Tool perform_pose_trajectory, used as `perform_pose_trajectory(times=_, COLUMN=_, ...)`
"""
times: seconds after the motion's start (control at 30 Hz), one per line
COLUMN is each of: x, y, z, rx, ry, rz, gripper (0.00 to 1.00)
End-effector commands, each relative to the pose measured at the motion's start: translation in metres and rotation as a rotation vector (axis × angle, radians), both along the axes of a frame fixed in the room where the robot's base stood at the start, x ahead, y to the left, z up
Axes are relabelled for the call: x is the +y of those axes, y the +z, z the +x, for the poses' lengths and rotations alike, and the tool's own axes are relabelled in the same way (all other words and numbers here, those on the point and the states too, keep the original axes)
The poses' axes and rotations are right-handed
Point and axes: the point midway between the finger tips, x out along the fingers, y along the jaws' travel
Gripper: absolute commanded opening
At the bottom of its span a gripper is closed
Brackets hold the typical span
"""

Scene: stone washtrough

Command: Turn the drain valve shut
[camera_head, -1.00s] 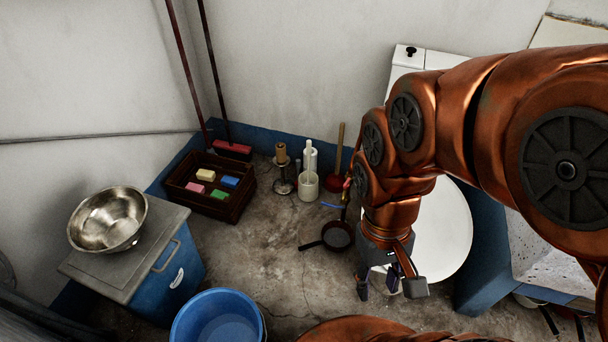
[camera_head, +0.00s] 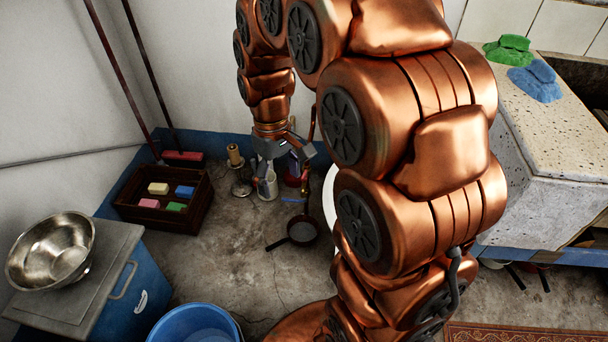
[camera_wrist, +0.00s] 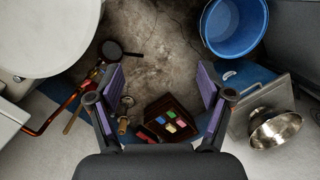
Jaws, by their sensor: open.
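In the wrist view a copper pipe (camera_wrist: 52,117) leads to a small brass fitting (camera_wrist: 98,71) at left. My gripper (camera_head: 283,166) is open and empty, high above the floor in the head view. In the wrist view its spread fingers (camera_wrist: 162,78) point down, with the fitting outside them to the left.
A dark pan (camera_head: 302,231) lies on the floor near the fitting. A wooden crate (camera_head: 192,222) with coloured blocks, a blue cooler (camera_head: 142,300) with a steel bowl, and a blue bucket (camera_head: 195,325) stand left. The stone trough (camera_head: 545,195) is at right. Mid-floor is clear.

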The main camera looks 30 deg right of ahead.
Motion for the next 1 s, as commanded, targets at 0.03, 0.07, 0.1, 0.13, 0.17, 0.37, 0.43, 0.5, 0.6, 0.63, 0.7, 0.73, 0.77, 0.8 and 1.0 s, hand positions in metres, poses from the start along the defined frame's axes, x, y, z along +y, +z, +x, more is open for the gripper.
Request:
perform_pose_trajectory(times=0.03, x=-0.006, y=-0.01, z=0.016, rx=-0.004, ry=0.012, rz=0.004, gripper=0.79)
perform_pose_trajectory(times=0.07, x=-0.01, y=-0.014, z=0.024, rx=-0.006, ry=0.022, rz=0.007, gripper=0.79)
perform_pose_trajectory(times=0.1, x=-0.015, y=-0.019, z=0.036, rx=-0.013, ry=0.035, rz=0.01, gripper=0.79)
perform_pose_trajectory(times=0.13, x=-0.019, y=-0.022, z=0.044, rx=-0.019, ry=0.044, rz=0.012, gripper=0.79)
perform_pose_trajectory(times=0.17, x=-0.023, y=-0.026, z=0.053, rx=-0.023, ry=0.054, rz=0.014, gripper=0.79)
perform_pose_trajectory(times=0.37, x=-0.051, y=-0.058, z=0.105, rx=-0.049, ry=0.117, rz=0.026, gripper=0.79)
perform_pose_trajectory(times=0.43, x=-0.063, y=-0.071, z=0.123, rx=-0.059, ry=0.14, rz=0.028, gripper=0.79)
perform_pose_trajectory(times=0.5, x=-0.074, y=-0.084, z=0.139, rx=-0.068, ry=0.162, rz=0.03, gripper=0.79)
perform_pose_trajectory(times=0.6, x=-0.091, y=-0.103, z=0.162, rx=-0.083, ry=0.193, rz=0.032, gripper=0.79)
perform_pose_trajectory(times=0.63, x=-0.097, y=-0.11, z=0.168, rx=-0.086, ry=0.203, rz=0.033, gripper=0.79)
perform_pose_trajectory(times=0.7, x=-0.109, y=-0.125, z=0.184, rx=-0.096, ry=0.225, rz=0.033, gripper=0.79)
perform_pose_trajectory(times=0.73, x=-0.115, y=-0.131, z=0.19, rx=-0.101, ry=0.235, rz=0.032, gripper=0.79)
perform_pose_trajectory(times=0.77, x=-0.12, y=-0.139, z=0.195, rx=-0.103, ry=0.244, rz=0.033, gripper=0.79)
perform_pose_trajectory(times=0.8, x=-0.128, y=-0.149, z=0.202, rx=-0.106, ry=0.257, rz=0.033, gripper=0.79)
perform_pose_trajectory(times=1.0, x=-0.167, y=-0.196, z=0.236, rx=-0.133, ry=0.319, rz=0.028, gripper=0.79)
